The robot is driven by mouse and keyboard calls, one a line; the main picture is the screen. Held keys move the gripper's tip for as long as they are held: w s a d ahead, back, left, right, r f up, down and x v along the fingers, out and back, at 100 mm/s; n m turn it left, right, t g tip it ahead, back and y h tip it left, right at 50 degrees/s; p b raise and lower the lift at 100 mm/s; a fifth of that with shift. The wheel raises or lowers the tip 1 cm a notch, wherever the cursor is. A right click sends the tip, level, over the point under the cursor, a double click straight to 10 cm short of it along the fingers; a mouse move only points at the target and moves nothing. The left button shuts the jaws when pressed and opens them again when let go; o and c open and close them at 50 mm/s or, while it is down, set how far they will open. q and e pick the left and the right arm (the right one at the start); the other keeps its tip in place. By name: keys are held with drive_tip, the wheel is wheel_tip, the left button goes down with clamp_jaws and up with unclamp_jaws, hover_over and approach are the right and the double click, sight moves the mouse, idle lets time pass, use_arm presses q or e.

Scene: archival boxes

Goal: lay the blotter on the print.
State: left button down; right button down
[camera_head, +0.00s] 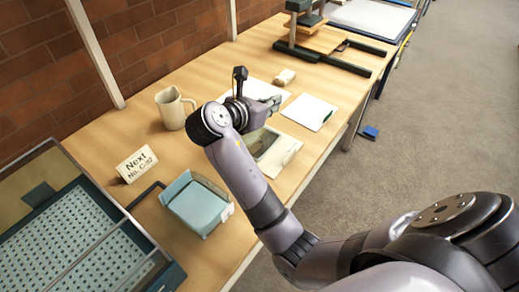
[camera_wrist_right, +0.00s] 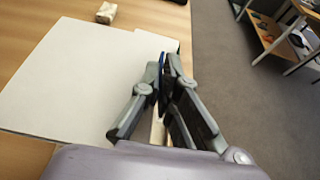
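The print (camera_head: 265,145), a dark picture with a pale border, lies on the wooden table near its front edge. A white sheet with a small green edge mark, which looks like the blotter (camera_head: 311,112), lies beyond it. Another white sheet (camera_head: 256,88) lies partly behind my right gripper (camera_head: 275,101). In the wrist view my right gripper (camera_wrist_right: 163,65) has its fingertips close together at the right side of a large white sheet (camera_wrist_right: 75,80). A blue sliver shows between the tips; whether they grip anything is unclear. My left gripper is out of view.
A blue tray (camera_head: 197,203), a sign card (camera_head: 137,164) and a mug (camera_head: 173,108) stand on the near part of the table. A small pale block (camera_head: 284,77) lies beyond the sheets. A press (camera_head: 325,42) stands at the far end.

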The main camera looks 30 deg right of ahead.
wheel_tip(320, 180, down, 5)
drive_tip(key=b, duration=0.1)
hover_over(269, 155)
wheel_tip(269, 155, down, 7)
drive_tip(key=shift+f, duration=0.1)
wheel_tip(269, 155, down, 4)
drive_tip(key=shift+f+b, duration=0.1)
drive_tip(key=shift+b, duration=0.35)
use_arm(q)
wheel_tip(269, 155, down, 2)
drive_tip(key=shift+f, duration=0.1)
use_arm(e)
drive_tip(key=c, duration=1.8)
unclamp_jaws()
